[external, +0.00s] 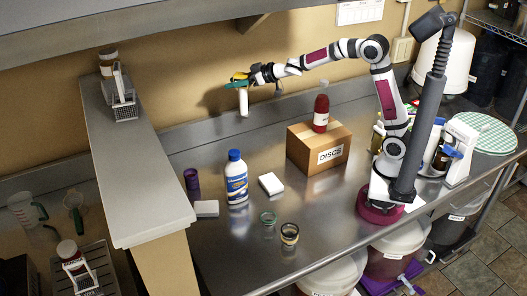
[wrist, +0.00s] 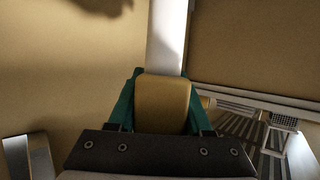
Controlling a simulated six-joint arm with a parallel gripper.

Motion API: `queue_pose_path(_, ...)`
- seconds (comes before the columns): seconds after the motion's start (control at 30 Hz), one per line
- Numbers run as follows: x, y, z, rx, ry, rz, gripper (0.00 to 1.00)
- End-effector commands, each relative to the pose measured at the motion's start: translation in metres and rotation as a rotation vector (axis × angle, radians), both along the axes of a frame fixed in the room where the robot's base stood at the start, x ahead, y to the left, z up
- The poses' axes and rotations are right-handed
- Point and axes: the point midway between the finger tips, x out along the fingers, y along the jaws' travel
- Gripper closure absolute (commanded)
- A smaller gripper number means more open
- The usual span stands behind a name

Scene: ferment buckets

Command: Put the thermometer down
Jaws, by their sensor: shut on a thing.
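My gripper (external: 240,82) is at the back of the steel counter, high above it and close to the tan wall. Its teal fingers (wrist: 163,105) are shut on a yellow block, which I take to be the head of the thermometer (wrist: 163,104). A white stem (wrist: 165,40) runs out beyond the fingers in the wrist view. In the external view the white stem of the thermometer (external: 243,103) hangs straight down below the fingers, apart from the counter. The thermometer's yellow head is partly hidden between the fingers.
A cardboard box (external: 305,148) with a red bottle (external: 321,113) on it stands right of centre. A blue-and-white bottle (external: 236,178), purple cylinder (external: 192,184), white blocks (external: 271,184) and small jars (external: 289,234) stand in front. A raised grey ledge (external: 145,160) borders the left. Back counter looks clear.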

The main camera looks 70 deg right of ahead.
Motion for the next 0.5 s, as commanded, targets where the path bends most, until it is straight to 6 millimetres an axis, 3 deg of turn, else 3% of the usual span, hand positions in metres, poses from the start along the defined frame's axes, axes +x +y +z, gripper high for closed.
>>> queue_pose_path(0.2, -0.001, -0.002, -0.029, 0.003, 0.003, -0.003, 1.0)
queue_pose_path(0.5, -0.001, -0.002, -0.101, 0.002, 0.004, -0.002, 1.0)
